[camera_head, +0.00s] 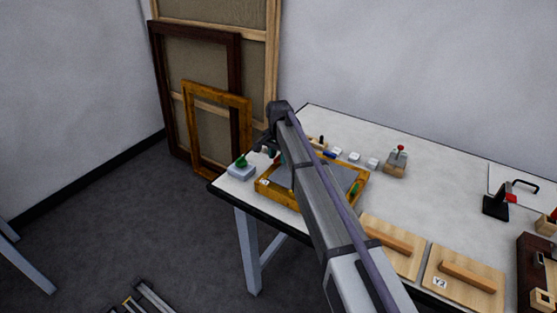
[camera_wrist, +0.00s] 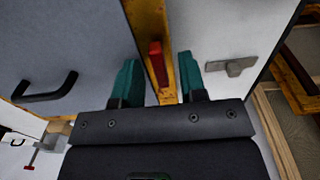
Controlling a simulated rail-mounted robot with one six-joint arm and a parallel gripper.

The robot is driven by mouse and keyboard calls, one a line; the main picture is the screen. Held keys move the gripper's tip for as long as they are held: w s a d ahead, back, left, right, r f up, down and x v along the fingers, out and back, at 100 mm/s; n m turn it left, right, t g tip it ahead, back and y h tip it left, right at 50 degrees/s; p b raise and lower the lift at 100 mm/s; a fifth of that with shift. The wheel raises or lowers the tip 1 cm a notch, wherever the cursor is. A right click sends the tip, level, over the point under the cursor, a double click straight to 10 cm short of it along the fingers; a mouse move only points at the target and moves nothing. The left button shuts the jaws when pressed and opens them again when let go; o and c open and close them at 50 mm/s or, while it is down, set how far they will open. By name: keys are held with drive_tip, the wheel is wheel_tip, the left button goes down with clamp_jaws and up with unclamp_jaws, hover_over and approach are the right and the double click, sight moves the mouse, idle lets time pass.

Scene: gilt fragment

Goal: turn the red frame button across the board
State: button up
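The wooden frame (camera_head: 285,200) lies on the table with a grey board (camera_head: 345,178) inside it; my arm covers much of both. In the wrist view, the red frame button (camera_wrist: 158,62) sits on the frame's golden bar (camera_wrist: 150,20), its long side running roughly along the bar. My gripper (camera_wrist: 158,60) is open, with a teal finger on each side of the button and gaps visible. The gripper is partly hidden in the head view (camera_head: 272,152). A green button (camera_head: 355,188) shows on the frame's right side.
A grey block with a green knob (camera_head: 241,168) stands at the table's left corner. A red-knobbed lever block (camera_head: 397,160) and small white blocks (camera_head: 354,157) stand behind the frame. Wooden panels with bars (camera_head: 465,280) lie to the right. Large frames (camera_head: 195,100) lean on the wall.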

drive_tip(key=shift+c, duration=0.4)
clamp_jaws()
drive_tip(key=shift+n, duration=0.3)
drive_tip(key=n, duration=0.8)
drive_tip(key=shift+n, duration=0.4)
drive_tip(key=n, duration=0.4)
drive_tip(key=shift+n, duration=2.2)
